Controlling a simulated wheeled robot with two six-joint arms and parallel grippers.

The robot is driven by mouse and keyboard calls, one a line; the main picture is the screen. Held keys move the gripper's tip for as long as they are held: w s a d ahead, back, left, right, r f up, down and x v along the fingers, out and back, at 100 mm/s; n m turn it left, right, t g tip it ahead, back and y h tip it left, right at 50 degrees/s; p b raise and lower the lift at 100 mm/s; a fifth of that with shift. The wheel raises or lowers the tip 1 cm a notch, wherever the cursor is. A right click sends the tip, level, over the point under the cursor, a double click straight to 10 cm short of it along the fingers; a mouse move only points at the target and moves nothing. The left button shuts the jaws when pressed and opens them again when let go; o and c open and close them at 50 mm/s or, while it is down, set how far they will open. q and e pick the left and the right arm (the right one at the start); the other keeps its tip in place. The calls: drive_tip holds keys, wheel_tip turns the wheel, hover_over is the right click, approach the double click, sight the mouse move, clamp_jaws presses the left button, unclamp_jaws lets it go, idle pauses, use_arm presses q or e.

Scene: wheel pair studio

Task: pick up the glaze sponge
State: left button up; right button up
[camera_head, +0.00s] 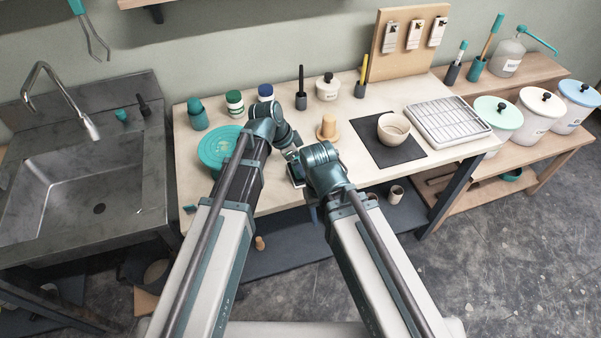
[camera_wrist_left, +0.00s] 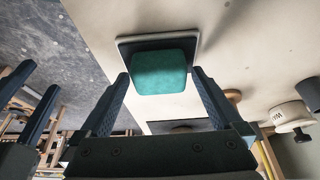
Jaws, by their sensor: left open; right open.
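The glaze sponge is a teal-green rounded block (camera_wrist_left: 159,73). It sits on a small dark tray with a pale rim (camera_wrist_left: 127,42) in the left wrist view. My left gripper (camera_wrist_left: 160,76) is open, with its fingertips to either side of the sponge's near part; I cannot tell whether they touch it. In the head view the tray shows partly (camera_head: 294,173) near the table's front edge, and my wrists largely hide the sponge. My right gripper (camera_wrist_left: 28,100) is open and empty, off to the left in the wrist view, apart from the sponge.
The worktable (camera_head: 270,203) also holds a teal round lid or disc (camera_head: 214,147), a wooden knobbed piece (camera_head: 327,128), a bowl (camera_head: 392,128) on a dark mat (camera_head: 375,149) and a wire rack (camera_head: 447,122). A sink (camera_head: 70,190) stands left.

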use_arm(q)
drive_tip(key=shift+f, duration=0.1)
drive_tip(key=shift+c, duration=0.2)
drive_tip(key=c, duration=1.2)
wheel_tip(320, 180, up, 10)
drive_tip(key=p, duration=1)
